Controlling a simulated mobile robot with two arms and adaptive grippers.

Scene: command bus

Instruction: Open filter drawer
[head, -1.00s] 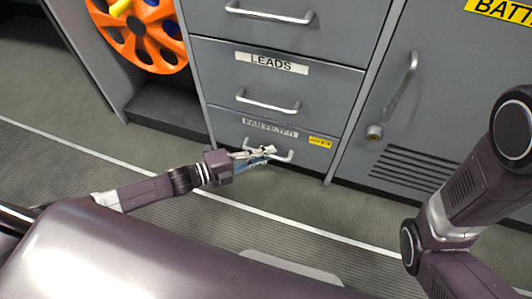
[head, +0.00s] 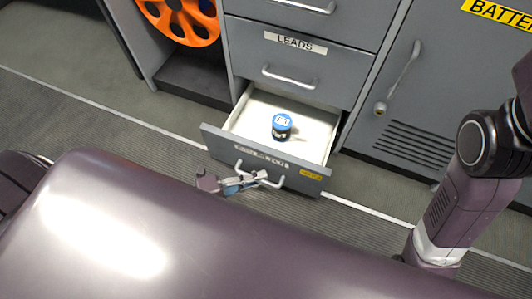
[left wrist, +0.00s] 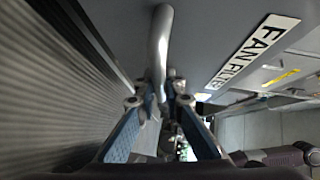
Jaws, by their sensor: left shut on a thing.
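The filter drawer (head: 219,141) is the bottom one of the grey cabinet and stands pulled well out in the head view. Its front has a "FAN FILTER" label, which also shows in the left wrist view (left wrist: 252,50), and a small yellow sticker. Its handle (left wrist: 161,45) is a bent metal bar. My left gripper (head: 245,183) is shut on this handle, its fingers on either side of the bar in the left wrist view (left wrist: 158,103). Inside the open drawer lies a blue-topped dark canister (head: 281,126). My right gripper is out of view; only the right arm shows.
The "LEADS" drawer (head: 320,68) above is closed. A grey battery cabinet door (head: 428,95) with a handle and vents is closed at the right. An orange reel (head: 190,18) is in an open bay at the left. The ribbed floor in front is clear.

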